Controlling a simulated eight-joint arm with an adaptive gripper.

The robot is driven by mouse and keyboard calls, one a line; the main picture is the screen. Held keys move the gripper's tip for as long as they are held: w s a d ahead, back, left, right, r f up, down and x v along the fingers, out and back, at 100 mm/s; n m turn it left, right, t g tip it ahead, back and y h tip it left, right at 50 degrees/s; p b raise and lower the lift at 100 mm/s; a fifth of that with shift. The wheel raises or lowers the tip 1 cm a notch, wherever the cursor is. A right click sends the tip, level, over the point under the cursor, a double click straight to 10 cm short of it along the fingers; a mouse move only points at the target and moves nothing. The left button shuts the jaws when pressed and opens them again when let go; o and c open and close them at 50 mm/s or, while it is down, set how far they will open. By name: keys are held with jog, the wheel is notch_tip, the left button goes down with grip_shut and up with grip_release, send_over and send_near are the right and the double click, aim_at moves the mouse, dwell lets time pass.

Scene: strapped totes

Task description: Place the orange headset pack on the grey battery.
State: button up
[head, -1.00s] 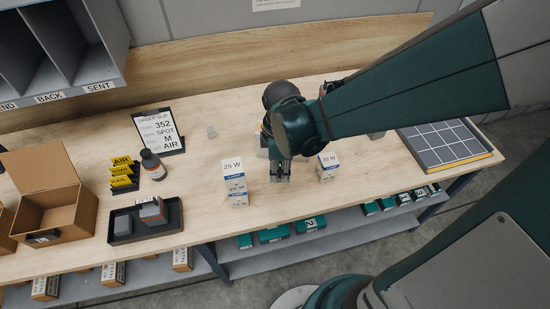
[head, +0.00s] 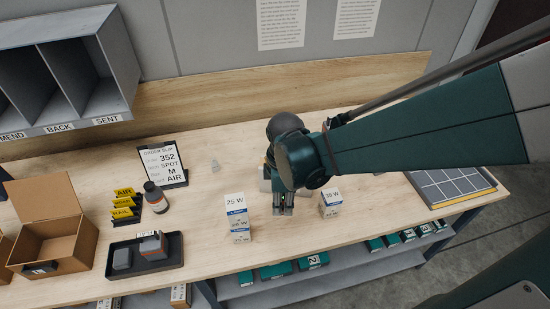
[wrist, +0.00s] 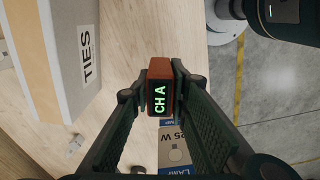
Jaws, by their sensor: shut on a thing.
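My gripper (wrist: 160,82) is shut on a small orange-brown block with a dark face reading "CHA" in green, which I take as the orange headset pack (wrist: 160,72). In the head view my gripper (head: 283,207) points down over the table, between the two stacks of lamp boxes; the pack cannot be made out there. Either could be the grey battery; I cannot tell which.
Lamp boxes marked 25 W (head: 236,217) and 30 W (head: 330,203) flank my gripper. A gridded panel (head: 450,183) lies right.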

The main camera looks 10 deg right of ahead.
aim_at(283, 198)
notch_tip(283, 198, up, 15)
jog(key=w+d+r+m+p, duration=0.1)
jog(key=w+d+r+m, duration=0.15)
jog(key=w+d, duration=0.35)
jog(key=w+d+r+m+p, duration=0.1)
jog(key=w+d+m, duration=0.3)
jog(key=w, duration=0.5)
jog(key=w+d+m+p, duration=0.1)
jog(key=w+d+m, duration=0.1)
jog(key=w+d, duration=0.45)
jog(key=w+d+m+p, duration=0.1)
jog(key=w+d+m, duration=0.15)
jog(key=d, duration=0.75)
jog(key=w+d+m+p, duration=0.1)
jog(key=w+d, duration=0.4)
jog(key=d, duration=0.3)
jog(key=w+d+f+m, duration=0.2)
jog(key=d, duration=0.5)
jog(key=w+d+f+m, duration=0.1)
jog(key=d, duration=0.5)
jog(key=shift+d+f+p, duration=0.15)
jog(key=shift+f, duration=1.15)
jog(key=shift+d+f+p, duration=0.1)
jog(key=shift+f+p, duration=0.05)
jog(key=shift+f, duration=1.15)
